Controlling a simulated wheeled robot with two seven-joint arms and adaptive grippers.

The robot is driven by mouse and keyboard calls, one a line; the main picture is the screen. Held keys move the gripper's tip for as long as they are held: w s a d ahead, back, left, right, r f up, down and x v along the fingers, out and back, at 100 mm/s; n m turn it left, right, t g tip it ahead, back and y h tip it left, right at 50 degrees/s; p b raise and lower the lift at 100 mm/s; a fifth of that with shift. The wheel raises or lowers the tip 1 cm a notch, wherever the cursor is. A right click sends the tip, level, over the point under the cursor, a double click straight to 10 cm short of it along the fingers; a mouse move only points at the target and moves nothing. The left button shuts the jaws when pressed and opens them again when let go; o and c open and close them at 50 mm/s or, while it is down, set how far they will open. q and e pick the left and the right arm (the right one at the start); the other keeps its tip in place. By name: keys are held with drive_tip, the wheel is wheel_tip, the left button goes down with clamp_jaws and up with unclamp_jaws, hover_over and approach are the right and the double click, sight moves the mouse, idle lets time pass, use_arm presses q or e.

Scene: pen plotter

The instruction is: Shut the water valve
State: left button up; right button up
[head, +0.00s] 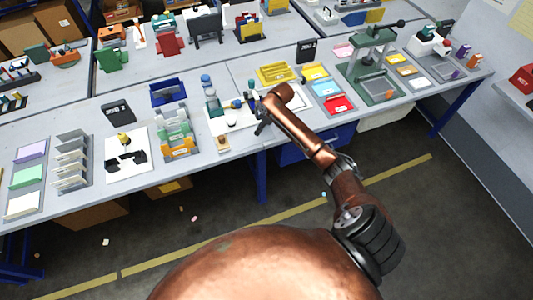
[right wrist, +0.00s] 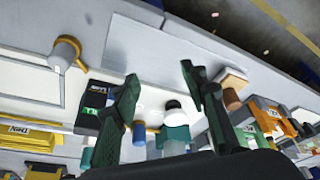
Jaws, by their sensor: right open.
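My right gripper (head: 262,124) is over the bench at the white board (head: 239,121) that carries small fittings. In the right wrist view its two dark green fingers (right wrist: 158,73) are spread with nothing held between them. Beyond and between the fingers are a teal bottle-like part with a white top (right wrist: 174,118) and a blue cylinder (right wrist: 139,133) with a tan cap. A black box with green labels (right wrist: 92,108) stands beside the left finger. I cannot tell which fitting is the water valve; the gripper and arm hide part of the board. My left gripper is out of view.
A brown cylinder on a wooden block (right wrist: 231,96) is close to the right finger. A white cylinder with a tan arm (right wrist: 65,53) stands at left. In the head view, a yellow bin (head: 274,74) and a red tray (head: 338,104) are nearby.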

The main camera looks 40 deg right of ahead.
drive_tip(key=s+a+f, duration=0.4)
drive_tip(key=s+f, duration=0.2)
drive_tip(key=s, duration=0.3)
drive_tip(key=shift+f, duration=0.3)
